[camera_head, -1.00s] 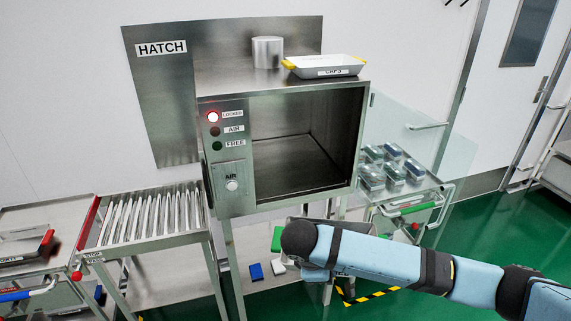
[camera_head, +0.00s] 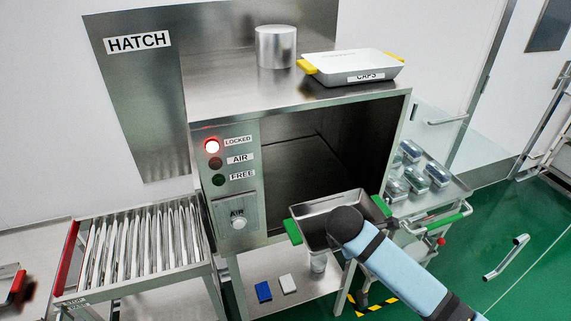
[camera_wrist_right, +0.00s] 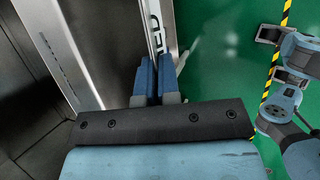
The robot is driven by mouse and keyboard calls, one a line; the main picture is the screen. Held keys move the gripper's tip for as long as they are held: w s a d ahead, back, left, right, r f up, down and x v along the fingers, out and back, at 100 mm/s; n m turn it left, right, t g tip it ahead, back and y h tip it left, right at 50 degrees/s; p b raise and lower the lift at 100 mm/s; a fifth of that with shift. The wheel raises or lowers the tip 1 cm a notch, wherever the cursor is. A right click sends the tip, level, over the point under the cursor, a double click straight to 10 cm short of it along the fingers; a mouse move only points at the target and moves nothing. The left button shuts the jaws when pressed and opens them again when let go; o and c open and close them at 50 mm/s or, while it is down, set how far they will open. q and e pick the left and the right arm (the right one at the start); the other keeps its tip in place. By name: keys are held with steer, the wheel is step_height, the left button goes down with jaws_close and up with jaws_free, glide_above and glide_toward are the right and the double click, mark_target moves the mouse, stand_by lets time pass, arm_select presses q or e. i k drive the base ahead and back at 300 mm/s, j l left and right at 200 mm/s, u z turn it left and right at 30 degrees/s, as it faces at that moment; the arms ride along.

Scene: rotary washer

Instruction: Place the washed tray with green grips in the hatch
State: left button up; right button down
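The steel tray with green grips (camera_head: 318,209) is off the floor in front of the hatch (camera_head: 300,160), near the lower edge of its opening, with a green grip at each end. Its visible inside looks empty. My right arm reaches it from the lower right, and my wrist hides part of it. In the right wrist view my right gripper's blue fingers (camera_wrist_right: 156,82) are close together on the tray's wall (camera_wrist_right: 155,35), beside a label ending in "ED". The hatch's front is open and its visible inside is empty. My left gripper is not in view.
A white tray with yellow grips (camera_head: 352,66) and a metal cylinder (camera_head: 276,47) stand on the hatch. A red light (camera_head: 212,146) shows at LOCKED. A roller conveyor (camera_head: 140,245) stands at left. A cart (camera_head: 450,205) with several items and a clear door are at right.

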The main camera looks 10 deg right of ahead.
mark_target(294, 180)
steer(key=i+j, duration=0.1)
steer(key=i, duration=0.45)
steer(key=i+j, duration=0.15)
steer(key=i, duration=0.4)
